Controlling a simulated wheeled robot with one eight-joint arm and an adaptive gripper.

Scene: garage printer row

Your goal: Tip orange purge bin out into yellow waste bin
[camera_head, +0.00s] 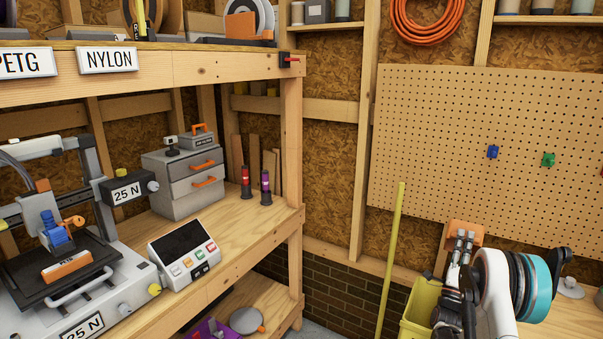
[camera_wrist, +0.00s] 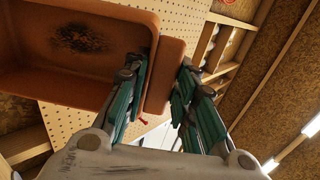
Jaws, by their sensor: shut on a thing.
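The orange purge bin (camera_wrist: 60,85) fills the upper left of the wrist view, with a dark sooty smudge inside it. My gripper (camera_wrist: 160,76) is shut on the bin's thick orange tab, one finger on each side. In the head view a small part of the orange bin (camera_head: 466,229) shows above my gripper (camera_head: 461,246); the rest is hidden, and I cannot tell its exact tilt. The yellow waste bin (camera_head: 420,308) stands low, just left of and below my gripper, partly hidden by my arm. Its inside is not clearly visible.
A thin yellow pole (camera_head: 391,260) rises left of the waste bin. The wooden shelf rack (camera_head: 292,170) with a printer (camera_head: 95,290) and control box (camera_head: 184,252) stands left. A pegboard (camera_head: 480,120) is behind, and a wooden bench (camera_head: 575,320) is at right.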

